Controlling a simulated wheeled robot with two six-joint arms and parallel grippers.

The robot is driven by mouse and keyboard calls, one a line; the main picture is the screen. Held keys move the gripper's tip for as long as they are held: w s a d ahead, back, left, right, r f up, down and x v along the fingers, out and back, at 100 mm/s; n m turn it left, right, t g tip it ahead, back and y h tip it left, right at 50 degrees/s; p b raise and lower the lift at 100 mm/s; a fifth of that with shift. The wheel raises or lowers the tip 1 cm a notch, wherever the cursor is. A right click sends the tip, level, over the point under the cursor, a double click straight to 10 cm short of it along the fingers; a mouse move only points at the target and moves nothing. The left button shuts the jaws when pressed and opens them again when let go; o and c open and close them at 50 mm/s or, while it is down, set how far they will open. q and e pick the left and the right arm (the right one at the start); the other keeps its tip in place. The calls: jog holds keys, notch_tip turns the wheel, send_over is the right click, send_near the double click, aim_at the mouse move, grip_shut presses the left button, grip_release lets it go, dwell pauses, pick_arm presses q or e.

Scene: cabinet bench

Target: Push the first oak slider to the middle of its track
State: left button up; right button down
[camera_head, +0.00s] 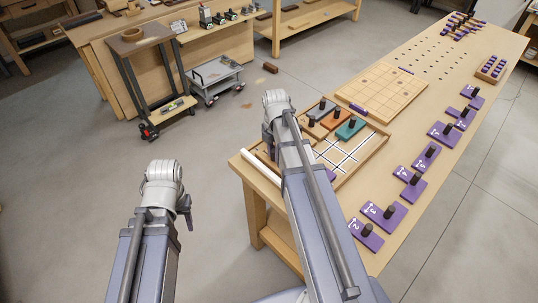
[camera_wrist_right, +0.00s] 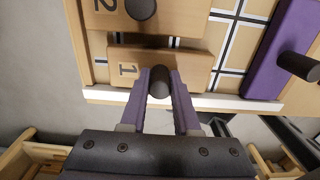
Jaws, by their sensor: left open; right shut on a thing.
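The first oak slider (camera_wrist_right: 120,69), a light wood block marked 1, lies in the tray (camera_wrist_right: 112,97) in the right wrist view, beside the white strip at the tray's edge. My right gripper (camera_wrist_right: 161,78) is shut on its dark round knob (camera_wrist_right: 160,88). A second oak slider (camera_wrist_right: 180,22), marked 2, lies just above it, with its own knob. In the head view my right arm hides the first slider and most of the right gripper. My left gripper (camera_head: 186,207) is open, partly hidden by its wrist, and hangs over the floor, away from the bench.
Orange (camera_head: 334,119) and teal (camera_head: 351,129) blocks with knobs sit in the tray. A purple slider (camera_wrist_right: 265,55) with a knob lies right of the first slider. Several purple numbered plates (camera_head: 381,213) line the bench's right side. A pegboard (camera_head: 382,92) lies behind the tray.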

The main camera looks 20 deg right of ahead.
jog(key=shift+s+d, duration=0.3)
jog(key=shift+s, duration=0.55)
jog(key=shift+s+d, duration=0.3)
jog(key=shift+s, duration=0.55)
jog(key=shift+s+d, duration=0.3)
jog(key=shift+s, duration=0.55)
jog(key=c, duration=0.6)
grip_release()
jog(key=shift+c, duration=0.2)
notch_tip(320, 180, up, 8)
jog(key=p, duration=0.7)
jog(key=shift+f+p, duration=0.2)
jog(key=shift+p, duration=0.1)
